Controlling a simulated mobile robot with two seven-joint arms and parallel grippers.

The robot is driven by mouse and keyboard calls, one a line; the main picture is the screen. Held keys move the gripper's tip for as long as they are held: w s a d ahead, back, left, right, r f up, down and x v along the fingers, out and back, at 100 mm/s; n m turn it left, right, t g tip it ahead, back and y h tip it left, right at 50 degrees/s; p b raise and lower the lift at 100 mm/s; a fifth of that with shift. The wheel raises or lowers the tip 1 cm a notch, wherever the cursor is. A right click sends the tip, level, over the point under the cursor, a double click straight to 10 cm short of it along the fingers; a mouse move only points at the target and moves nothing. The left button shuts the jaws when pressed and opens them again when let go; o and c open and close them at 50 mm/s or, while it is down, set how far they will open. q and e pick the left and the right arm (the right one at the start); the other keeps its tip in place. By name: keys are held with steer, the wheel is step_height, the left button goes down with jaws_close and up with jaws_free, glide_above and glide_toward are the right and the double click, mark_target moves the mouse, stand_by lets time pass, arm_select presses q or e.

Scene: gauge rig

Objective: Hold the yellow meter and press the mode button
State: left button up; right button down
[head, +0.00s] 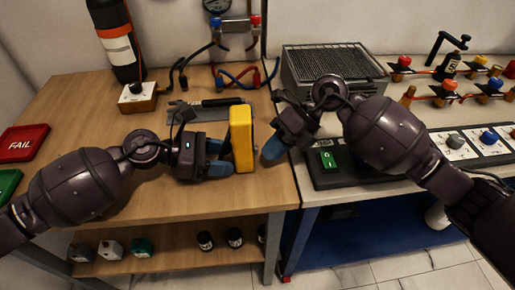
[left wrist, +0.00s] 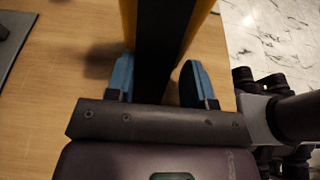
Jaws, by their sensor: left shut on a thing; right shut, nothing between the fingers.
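The yellow meter (head: 242,138) stands upright near the right edge of the wooden table in the head view, its narrow side toward me. My left gripper (head: 226,158) is shut on the meter from the left; in the left wrist view the blue fingertips (left wrist: 156,82) lie on either side of the meter's dark and yellow body (left wrist: 162,35). My right gripper (head: 272,148) is shut and empty, just right of the meter, with a small gap between. The meter's face and the mode button are hidden from view.
A grey mat (head: 205,109) with tools lies behind the meter. Red FAIL (head: 24,142) and green (head: 8,184) plates lie at far left. A black device with a green switch (head: 328,159) and a ribbed metal box (head: 332,68) stand on the right bench. Bare wood (head: 80,110) is free at left.

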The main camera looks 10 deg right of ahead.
steer(key=shift+d, duration=0.4)
steer(key=shift+s+d, duration=0.15)
steer(key=shift+d, duration=1.1)
steer(key=shift+s+d, duration=0.1)
steer(key=shift+d, duration=1.15)
arm_select(q)
steer(key=o, duration=0.8)
